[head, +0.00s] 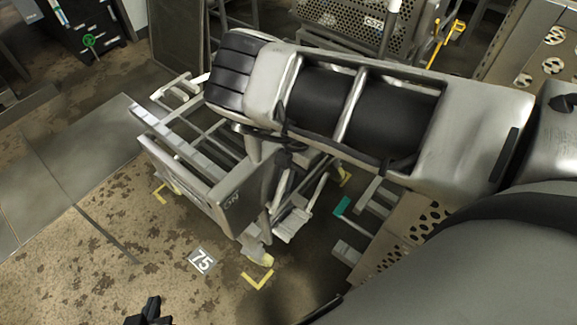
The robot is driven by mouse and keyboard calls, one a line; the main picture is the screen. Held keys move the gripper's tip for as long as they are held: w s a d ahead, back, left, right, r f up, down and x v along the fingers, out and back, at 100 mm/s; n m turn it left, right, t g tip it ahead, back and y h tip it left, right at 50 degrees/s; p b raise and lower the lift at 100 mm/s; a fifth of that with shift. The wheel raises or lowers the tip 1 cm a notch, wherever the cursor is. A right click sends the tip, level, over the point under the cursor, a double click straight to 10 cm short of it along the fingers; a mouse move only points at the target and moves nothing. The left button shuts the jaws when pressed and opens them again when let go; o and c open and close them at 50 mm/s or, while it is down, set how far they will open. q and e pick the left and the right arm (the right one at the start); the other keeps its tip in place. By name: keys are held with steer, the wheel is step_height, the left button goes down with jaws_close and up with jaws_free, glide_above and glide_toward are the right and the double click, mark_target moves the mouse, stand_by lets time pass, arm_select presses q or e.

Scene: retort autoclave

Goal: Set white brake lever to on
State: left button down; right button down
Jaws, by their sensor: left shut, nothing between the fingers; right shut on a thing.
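My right arm reaches across from the right, over a grey metal cart (222,200). My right gripper (287,148) is beneath my arm at the cart's right end, partly hidden. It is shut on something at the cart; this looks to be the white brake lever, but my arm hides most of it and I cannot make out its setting. A pale slanted bar (313,190) shows just below that gripper. My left gripper (150,312) is shut and empty at the bottom edge, apart from the cart.
A floor plate marked 75 (201,261) and yellow corner marks (258,279) lie in front of the cart. A perforated metal basket (350,22) stands behind, with a yellow handle (445,40) to its right. Perforated metal (405,235) stands at lower right. Floor at left is clear.

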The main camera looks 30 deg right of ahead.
steer(key=c, duration=1.4)
jaws_free()
steer(key=v, duration=1.6)
steer(key=shift+b, duration=0.45)
